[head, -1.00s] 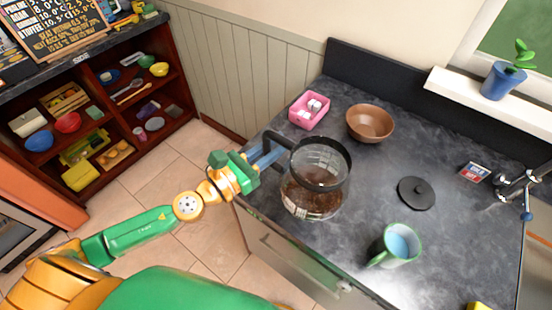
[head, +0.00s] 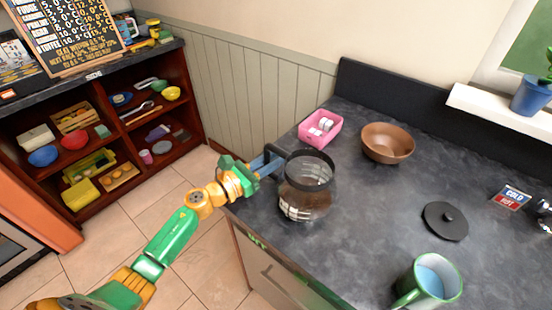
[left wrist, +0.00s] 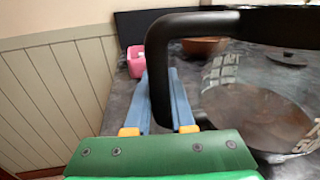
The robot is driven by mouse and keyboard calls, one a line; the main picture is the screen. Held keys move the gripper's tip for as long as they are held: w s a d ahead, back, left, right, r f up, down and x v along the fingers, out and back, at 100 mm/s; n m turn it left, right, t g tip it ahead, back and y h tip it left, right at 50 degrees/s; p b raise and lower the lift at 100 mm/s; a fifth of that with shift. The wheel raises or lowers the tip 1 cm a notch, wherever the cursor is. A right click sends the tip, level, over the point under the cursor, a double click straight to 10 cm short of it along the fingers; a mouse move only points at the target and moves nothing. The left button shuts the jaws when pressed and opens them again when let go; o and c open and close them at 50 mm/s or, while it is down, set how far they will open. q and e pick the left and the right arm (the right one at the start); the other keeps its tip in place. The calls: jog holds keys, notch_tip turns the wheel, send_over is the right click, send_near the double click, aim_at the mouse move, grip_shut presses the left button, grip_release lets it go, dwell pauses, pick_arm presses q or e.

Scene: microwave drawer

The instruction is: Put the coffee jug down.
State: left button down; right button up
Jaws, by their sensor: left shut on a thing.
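The coffee jug (head: 306,202) is clear glass with a black rim and handle and a dark layer inside. In the head view it is over the left end of the dark counter (head: 350,245), near the front edge, and looks roughly upright. I cannot tell for certain whether its base touches the counter. My left gripper (head: 268,163) comes from the left and is shut on the jug's handle. In the left wrist view, the blue fingers (left wrist: 168,100) are beside the black handle (left wrist: 160,65), and the glass (left wrist: 250,95) fills the right side. My right gripper is not in view.
A pink box (head: 320,139) and a brown bowl (head: 387,143) stand behind the jug. A black lid (head: 445,221) and a green mug (head: 428,282) are to its right. Bare counter lies between jug and lid. A shelf unit (head: 125,135) stands at the far left.

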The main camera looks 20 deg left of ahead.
pick_arm(q)
jog(key=c, duration=0.8)
grip_release()
jog(key=shift+s, duration=0.1)
jog(key=shift+o, duration=0.2)
jog(key=shift+r, duration=0.2)
jog(key=b+v, duration=0.1)
jog(key=v, duration=0.2)
jog(key=b+v, duration=0.1)
jog(key=v, duration=0.3)
jog(key=b+v, duration=0.1)
jog(key=v, duration=0.3)
jog(key=shift+s+a+f+b, duration=0.1)
jog(key=shift+s+f+b, duration=0.1)
jog(key=shift+f+b, duration=0.2)
jog(key=shift+s+a+r, duration=0.15)
jog(key=shift+s+r, duration=0.05)
jog(key=shift+s, duration=0.05)
